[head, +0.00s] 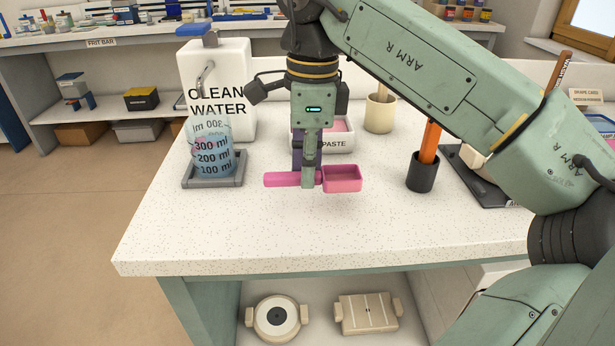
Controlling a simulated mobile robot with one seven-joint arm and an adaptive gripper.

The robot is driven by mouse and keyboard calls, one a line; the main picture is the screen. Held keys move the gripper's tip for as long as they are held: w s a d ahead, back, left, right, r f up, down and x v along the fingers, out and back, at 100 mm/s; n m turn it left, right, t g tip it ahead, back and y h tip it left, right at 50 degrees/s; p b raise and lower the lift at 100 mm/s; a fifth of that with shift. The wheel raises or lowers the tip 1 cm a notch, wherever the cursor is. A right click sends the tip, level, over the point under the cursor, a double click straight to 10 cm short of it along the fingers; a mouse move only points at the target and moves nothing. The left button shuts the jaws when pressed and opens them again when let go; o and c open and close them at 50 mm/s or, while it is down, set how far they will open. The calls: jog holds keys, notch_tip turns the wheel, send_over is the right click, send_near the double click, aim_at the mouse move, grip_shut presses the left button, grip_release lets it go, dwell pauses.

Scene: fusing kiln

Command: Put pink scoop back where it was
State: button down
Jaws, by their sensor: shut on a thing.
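The pink scoop (343,179) has a square bowl on the right and a flat handle (284,180) pointing left. My gripper (308,181) points down and is shut on the scoop near where the handle meets the bowl. The scoop looks level. It appears held above the white speckled worktop (235,235), though the height is hard to tell. Behind my gripper is a white tub marked PASTE (338,143) with pink contents, partly hidden by my gripper.
A measuring beaker (213,150) stands on a grey tray at left, before the CLEAN WATER container (232,75). A beige cup (380,113) stands behind. A dark holder (421,172) with an orange-handled tool is at right. The worktop's front is clear.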

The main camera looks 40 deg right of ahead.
jog(key=shift+w+d+f, duration=0.1)
jog(key=shift+w+f, duration=0.05)
jog(key=shift+f, duration=0.75)
jog(key=shift+w+d+f, duration=0.1)
jog(key=shift+f, duration=0.8)
jog(key=shift+f, duration=0.15)
jog(key=c, duration=1.5)
grip_release()
jog(key=r+p, duration=0.5)
jog(key=r, duration=0.1)
jog(key=r+p, duration=0.4)
jog(key=r, duration=0.2)
jog(key=shift+s+d+r+p, duration=0.15)
jog(key=shift+d+p, duration=0.05)
jog(key=shift+p, duration=0.2)
